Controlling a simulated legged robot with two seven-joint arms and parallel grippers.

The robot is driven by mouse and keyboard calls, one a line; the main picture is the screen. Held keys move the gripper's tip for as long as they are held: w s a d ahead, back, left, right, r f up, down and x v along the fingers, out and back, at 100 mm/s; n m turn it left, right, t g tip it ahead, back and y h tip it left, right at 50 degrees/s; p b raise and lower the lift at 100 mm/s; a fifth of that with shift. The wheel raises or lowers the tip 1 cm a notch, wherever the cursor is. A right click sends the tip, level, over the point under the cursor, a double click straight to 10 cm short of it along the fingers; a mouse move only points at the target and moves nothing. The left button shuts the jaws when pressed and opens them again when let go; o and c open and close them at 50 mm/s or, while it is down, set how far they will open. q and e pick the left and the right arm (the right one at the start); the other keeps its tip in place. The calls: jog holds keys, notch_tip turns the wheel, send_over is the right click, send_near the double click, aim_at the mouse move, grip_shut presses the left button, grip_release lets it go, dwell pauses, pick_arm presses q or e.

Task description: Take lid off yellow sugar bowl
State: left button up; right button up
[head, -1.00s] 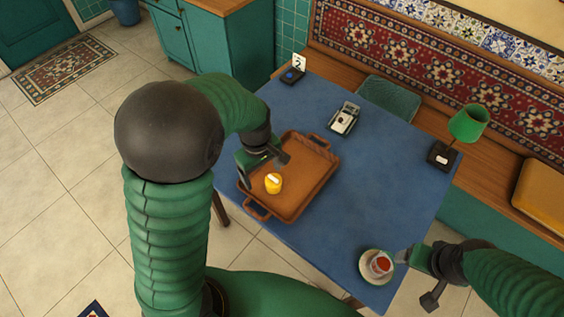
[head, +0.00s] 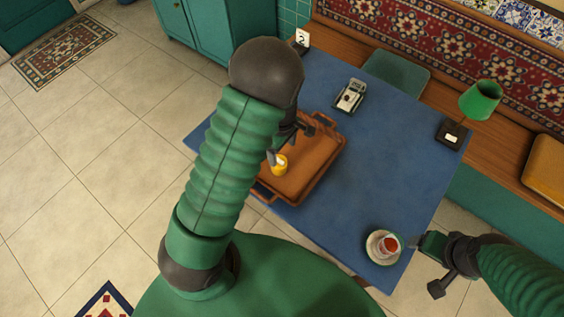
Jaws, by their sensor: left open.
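The small yellow sugar bowl (head: 279,168) stands on the brown tray. Its pale top (head: 281,159) shows, but it is too small to tell the lid's edge from the bowl. My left gripper (head: 276,157) is open, with a grey fingertip right beside the top of the bowl. I cannot tell whether it touches. My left arm hides part of that gripper and the tray's left side. My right gripper (head: 422,243) is at the table's right front edge, close to the saucer; its jaws are not clear.
The brown tray (head: 318,178) has raised rims and handles on the blue table (head: 370,165). A white saucer (head: 372,255) holds a glass of red tea (head: 388,244). A green lamp (head: 480,100) and a small box (head: 350,96) stand farther back. The table's middle right is clear.

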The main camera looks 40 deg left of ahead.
aim_at(278, 160)
pick_arm(q)
jog(key=f, duration=0.1)
jog(key=a+f, duration=0.1)
jog(key=f, duration=0.3)
jog(key=shift+s+a+f, duration=0.2)
jog(key=shift+s+a, duration=0.2)
jog(key=shift+f, duration=0.2)
jog(key=shift+w+d+r, duration=0.1)
jog(key=shift+d, duration=0.25)
jog(key=shift+c, duration=0.3)
jog(key=shift+d+r, duration=0.15)
jog(key=shift+d, duration=0.15)
jog(key=c, duration=0.5)
jog(key=shift+c, duration=1.1)
jog(key=shift+a, duration=0.35)
jog(key=c, duration=0.7)
jog(key=shift+o, duration=0.2)
pick_arm(e)
jog(key=shift+s+a+r, duration=0.2)
jog(key=shift+a+r, duration=0.05)
jog(key=shift+a, duration=0.4)
